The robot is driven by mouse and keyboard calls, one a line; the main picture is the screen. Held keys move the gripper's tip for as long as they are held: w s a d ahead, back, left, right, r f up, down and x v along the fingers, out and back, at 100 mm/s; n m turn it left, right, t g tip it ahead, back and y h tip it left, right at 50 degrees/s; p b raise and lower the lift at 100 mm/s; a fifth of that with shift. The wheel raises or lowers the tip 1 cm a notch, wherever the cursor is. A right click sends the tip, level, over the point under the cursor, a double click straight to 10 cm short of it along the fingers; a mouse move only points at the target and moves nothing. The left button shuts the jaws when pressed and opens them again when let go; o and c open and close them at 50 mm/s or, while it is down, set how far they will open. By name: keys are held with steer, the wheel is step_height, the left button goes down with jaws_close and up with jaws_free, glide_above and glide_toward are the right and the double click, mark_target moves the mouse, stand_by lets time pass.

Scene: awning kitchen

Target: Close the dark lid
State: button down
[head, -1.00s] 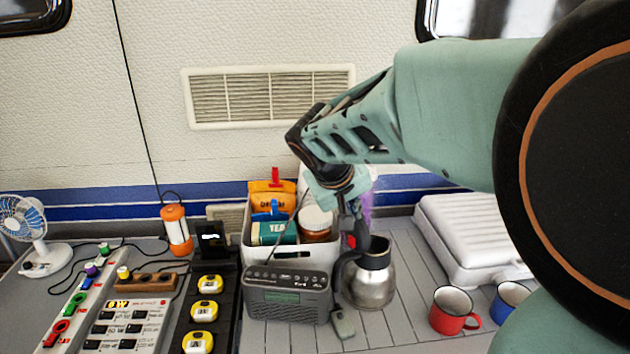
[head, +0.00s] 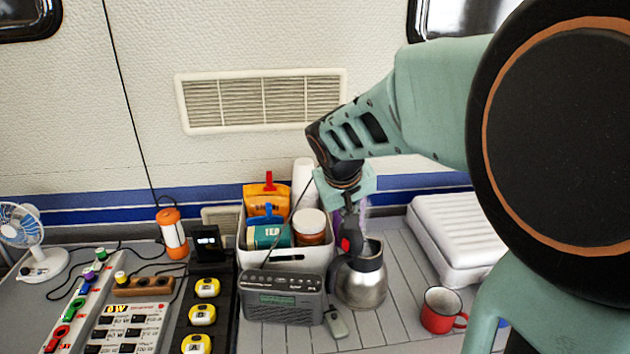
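The steel jug (head: 364,287) stands upright on the slatted counter, with a black collar and a black handle on its left side. Its mouth looks open at the top. A dark upright piece with a red patch (head: 345,244) is at the left of the mouth; it looks like the dark lid raised, but the gripper overlaps it and its edges are unclear. My gripper (head: 352,228) points down just above the jug's left rim, close to the dark piece. Whether it touches is unclear, and its fingers are too small and overlapped to judge their opening.
A grey radio (head: 283,298) stands close left of the jug. Behind it is a white bin (head: 318,258) with packets and a jar. A red mug (head: 440,312) and a white ridged case (head: 458,240) are on the right. Some counter right of the jug is clear.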

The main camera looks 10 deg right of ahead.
steer(key=p, duration=0.1)
steer(key=d+y+p, duration=0.1)
steer(key=shift+w+d+r+g+p, duration=0.2)
steer(key=shift+r+g+p, duration=0.1)
steer(key=shift+w+d+m+y+p, duration=0.15)
steer(key=shift+d+m+y+p, duration=0.15)
steer(key=shift+d+y+p, duration=0.45)
steer(key=w+d+f+m+g+y+b, duration=0.1)
steer(key=w+d+f+m+g+y, duration=0.1)
steer(key=d+f+y, duration=0.7)
steer(key=shift+w+d+f+m+g+y, duration=0.15)
steer(key=shift+w+f+m+g+y, duration=0.15)
steer(key=shift+w+g+y, duration=0.65)
steer(key=shift+s+f+b, duration=0.1)
steer(key=shift+s+b, duration=0.05)
steer(key=shift+b, duration=0.15)
